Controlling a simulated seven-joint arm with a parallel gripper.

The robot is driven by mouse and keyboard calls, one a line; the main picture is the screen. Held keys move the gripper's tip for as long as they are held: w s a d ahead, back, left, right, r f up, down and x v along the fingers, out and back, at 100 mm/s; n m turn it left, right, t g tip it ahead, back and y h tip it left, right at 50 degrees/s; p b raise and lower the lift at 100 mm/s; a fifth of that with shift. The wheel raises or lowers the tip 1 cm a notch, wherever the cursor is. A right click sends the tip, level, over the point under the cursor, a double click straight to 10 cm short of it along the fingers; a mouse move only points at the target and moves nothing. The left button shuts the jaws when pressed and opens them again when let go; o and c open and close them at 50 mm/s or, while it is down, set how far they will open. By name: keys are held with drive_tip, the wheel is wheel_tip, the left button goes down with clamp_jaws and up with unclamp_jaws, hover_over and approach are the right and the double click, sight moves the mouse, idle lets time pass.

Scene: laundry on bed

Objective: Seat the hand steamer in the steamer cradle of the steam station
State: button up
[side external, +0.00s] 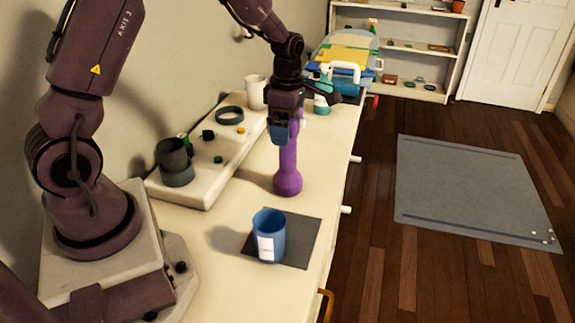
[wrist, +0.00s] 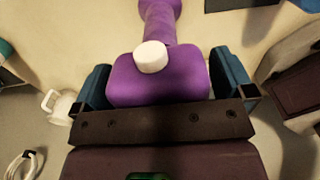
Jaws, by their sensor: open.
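The purple hand steamer (side external: 288,165) stands upright on the pale table, with a wide round foot and a narrower neck. My gripper (side external: 283,128) is at its top end, jaws open. In the wrist view, the blue jaws of my gripper (wrist: 162,78) lie on either side of the steamer's wide purple head (wrist: 160,88), which has a white round knob. The steam station appears to be the long white raised base (side external: 198,185) to the left. It carries a dark cup-shaped holder (side external: 176,172) at its near end and a dark ring (side external: 230,115) farther back. I cannot tell which is the cradle.
A blue cup (side external: 268,238) with a white label stands on a dark mat (side external: 300,241) in front of the steamer. A white mug (side external: 256,92) and a teal bottle (side external: 322,100) stand farther back. Bare table lies between the steamer and the white base.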

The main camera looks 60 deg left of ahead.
drive_tip(key=c, duration=1.4)
drive_tip(key=shift+r, duration=0.1)
drive_tip(key=shift+c, duration=0.4)
drive_tip(key=shift+r, duration=0.1)
